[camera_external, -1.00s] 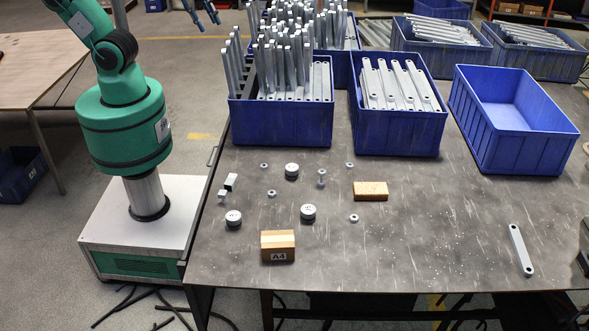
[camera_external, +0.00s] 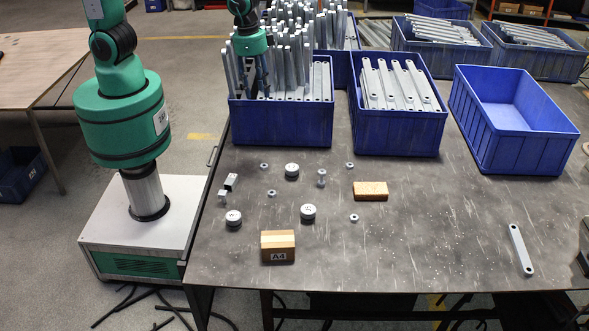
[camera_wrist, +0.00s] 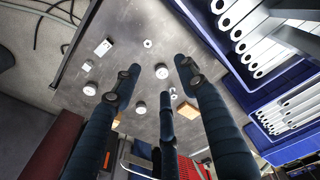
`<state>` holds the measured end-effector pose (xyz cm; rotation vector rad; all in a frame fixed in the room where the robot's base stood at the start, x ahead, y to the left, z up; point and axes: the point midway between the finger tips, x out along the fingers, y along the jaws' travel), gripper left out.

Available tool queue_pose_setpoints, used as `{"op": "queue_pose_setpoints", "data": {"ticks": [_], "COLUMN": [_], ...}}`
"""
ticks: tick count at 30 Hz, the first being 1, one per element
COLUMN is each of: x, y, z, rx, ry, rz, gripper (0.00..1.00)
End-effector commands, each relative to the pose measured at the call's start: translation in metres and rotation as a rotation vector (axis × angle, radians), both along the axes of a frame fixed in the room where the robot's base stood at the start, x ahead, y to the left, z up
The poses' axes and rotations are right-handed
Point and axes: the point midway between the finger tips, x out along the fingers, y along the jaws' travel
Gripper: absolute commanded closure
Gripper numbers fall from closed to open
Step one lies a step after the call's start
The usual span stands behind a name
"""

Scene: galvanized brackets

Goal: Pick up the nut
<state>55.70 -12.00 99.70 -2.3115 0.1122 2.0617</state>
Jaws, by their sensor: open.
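Several small ring-shaped metal nuts lie flat and apart on the dark table: a back-left nut (camera_external: 264,166), a middle-left nut (camera_external: 271,193), a back-right nut (camera_external: 349,165) and a front-right nut (camera_external: 354,218). Which one the task means, I cannot tell. My gripper (camera_external: 257,82) hangs in front of the upright bars in the left blue bin in the external view, well above the table. In the wrist view, the dark fingers of my gripper (camera_wrist: 158,80) are spread with nothing between them. A nut (camera_wrist: 147,43) shows beyond the fingers there.
Round weights (camera_external: 308,212), bolts (camera_external: 321,177), an orange block (camera_external: 370,191) and a box marked A4 (camera_external: 278,247) stand around the nuts. A bin of bars (camera_external: 280,125) borders them behind. An empty blue bin (camera_external: 520,150) is at right. The front-right table is mostly clear.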

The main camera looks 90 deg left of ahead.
Motion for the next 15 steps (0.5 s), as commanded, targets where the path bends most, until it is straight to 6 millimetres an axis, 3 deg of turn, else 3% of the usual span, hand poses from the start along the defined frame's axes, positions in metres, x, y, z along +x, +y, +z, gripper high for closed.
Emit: {"op": "queue_pose_setpoints", "data": {"ticks": [3, 9, 15], "x": [0.007, 0.011, 0.011], "y": [-0.014, -0.032, -0.041], "z": [-0.037, -0.091, -0.121], "rx": [0.008, 0.019, 0.026], "ry": [0.038, 0.086, 0.109], "rz": [-0.01, -0.019, -0.025], "gripper": [0.58, 0.58, 0.58]}}
